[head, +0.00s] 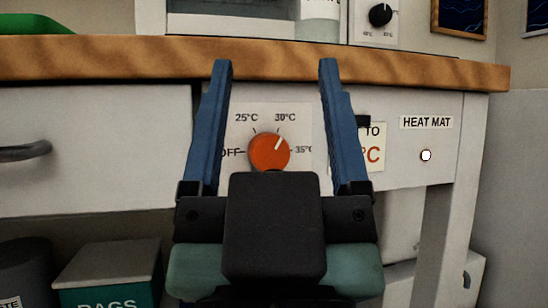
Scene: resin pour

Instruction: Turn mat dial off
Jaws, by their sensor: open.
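The mat dial (268,152) is a round orange knob on a pale plate on the cabinet front, under the wooden worktop. Marks around it read OFF at left, 25°C, 30°C and 35°C at right. Its white pointer line points up and right, between 30°C and 35°C and nearer 30°C. My gripper (274,68) is open, with one blue finger on each side of the dial in the picture. Nothing is between the fingers that I can see held. The dial's lower edge is partly hidden by the gripper body. I cannot tell the gap in depth between fingers and dial.
A HEAT MAT label (427,122) sits right of the dial, above a white lit lamp (426,155). A partly hidden note (372,148) is behind the right finger. The worktop edge (120,58) juts above. A drawer handle (25,149) is at left, bins stand below.

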